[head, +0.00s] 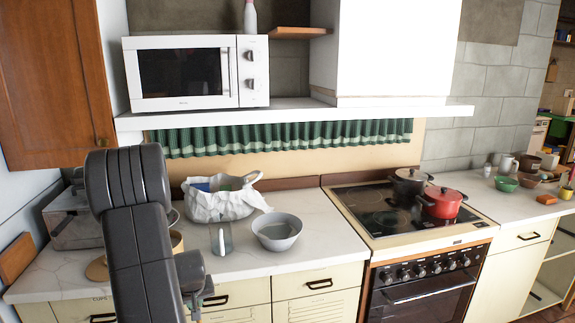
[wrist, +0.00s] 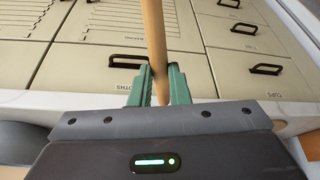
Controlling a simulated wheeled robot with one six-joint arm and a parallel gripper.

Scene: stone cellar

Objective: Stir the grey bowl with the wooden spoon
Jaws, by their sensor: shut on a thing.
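The grey bowl (head: 278,243) stands upright on the white counter, left of the stove, and looks empty from here. In the wrist view my gripper (wrist: 158,78) has its green fingers shut on the wooden spoon (wrist: 153,35), gripping its thin handle. In the head view my dark arm fills the lower left and hides most of the gripper and spoon. The gripper is in front of the counter drawers, left of the bowl and apart from it.
A red pot (head: 441,203) and a dark pot (head: 410,182) sit on the stove. A shelf with a microwave (head: 196,72) overhangs the counter. Counter right of the bowl is clear.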

